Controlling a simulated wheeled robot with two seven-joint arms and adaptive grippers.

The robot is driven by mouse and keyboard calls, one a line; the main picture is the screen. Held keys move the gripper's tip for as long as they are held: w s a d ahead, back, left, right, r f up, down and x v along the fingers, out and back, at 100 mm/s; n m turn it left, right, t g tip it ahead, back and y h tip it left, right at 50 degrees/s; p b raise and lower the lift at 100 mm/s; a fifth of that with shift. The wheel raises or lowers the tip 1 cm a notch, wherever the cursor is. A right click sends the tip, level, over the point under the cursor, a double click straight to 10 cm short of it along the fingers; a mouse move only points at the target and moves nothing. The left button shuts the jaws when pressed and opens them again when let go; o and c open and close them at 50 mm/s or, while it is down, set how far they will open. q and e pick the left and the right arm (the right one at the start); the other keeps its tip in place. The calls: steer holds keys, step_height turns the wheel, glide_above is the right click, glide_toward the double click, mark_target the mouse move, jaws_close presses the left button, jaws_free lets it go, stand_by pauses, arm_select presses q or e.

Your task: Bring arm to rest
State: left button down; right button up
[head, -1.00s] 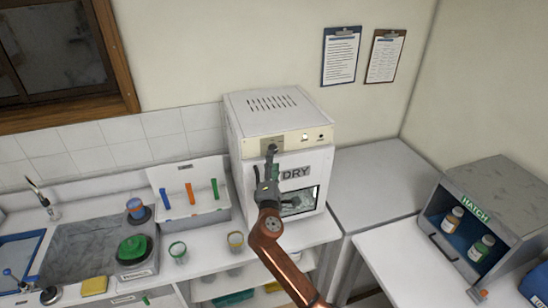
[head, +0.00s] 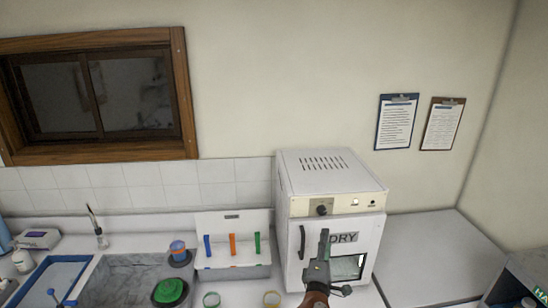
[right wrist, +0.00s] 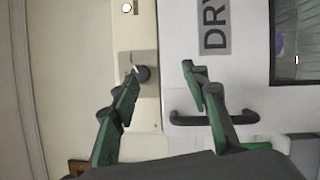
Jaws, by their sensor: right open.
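My right gripper (head: 322,252) is in front of the white drying oven (head: 330,172), whose door carries a "DRY" label. In the right wrist view, the gripper (right wrist: 158,82) is open with its two green fingers apart and nothing between them. The oven's dark knob (right wrist: 142,73) and black door handle (right wrist: 214,118) show beyond the fingers. The oven door looks shut. In the head view the handle (head: 302,241) is left of the gripper and the knob (head: 321,210) is just above it. My left gripper is not in view.
A white rack (head: 232,262) with blue, orange and green pieces stands left of the oven. The counter right of the oven (head: 435,250) is clear. The hatch box (head: 525,280) is at the lower right.

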steer(key=s+d+f+m+g+y, duration=0.1)
steer(key=s+d+f+m+g, duration=0.5)
steer(key=s+f, duration=0.55)
steer(key=s+d+f+m+g+y, duration=0.1)
steer(key=s+d+f+m+g, duration=0.25)
steer(key=s+d+f, duration=0.85)
steer(key=s+a+f+m+g+y, duration=0.15)
steer(key=s+f, duration=0.25)
steer(key=s, duration=0.4)
steer(key=s+a+f+m+g+y, duration=0.1)
steer(key=s+a+f+m+g, duration=0.2)
steer(key=s, duration=0.5)
steer(key=s+f+m+y, duration=0.1)
steer(key=s+f+m, duration=0.1)
steer(key=s+f, duration=0.45)
step_height(320, 180, down, 33)
steer(key=s+a+g+b, duration=0.1)
steer(key=s+b, duration=0.1)
steer(key=b, duration=0.4)
steer(key=s+f+g+b, duration=0.1)
steer(key=s+f+b, duration=0.1)
steer(key=s+f, duration=0.8)
steer(key=s+f+n+b, duration=0.1)
steer(key=s+f+b, duration=0.2)
steer(key=s+f, duration=0.7)
step_height(320, 180, down, 5)
steer(key=shift+a+r+g+y, duration=0.1)
steer(key=shift+a+g+y, duration=0.1)
steer(key=shift+g+y, duration=0.2)
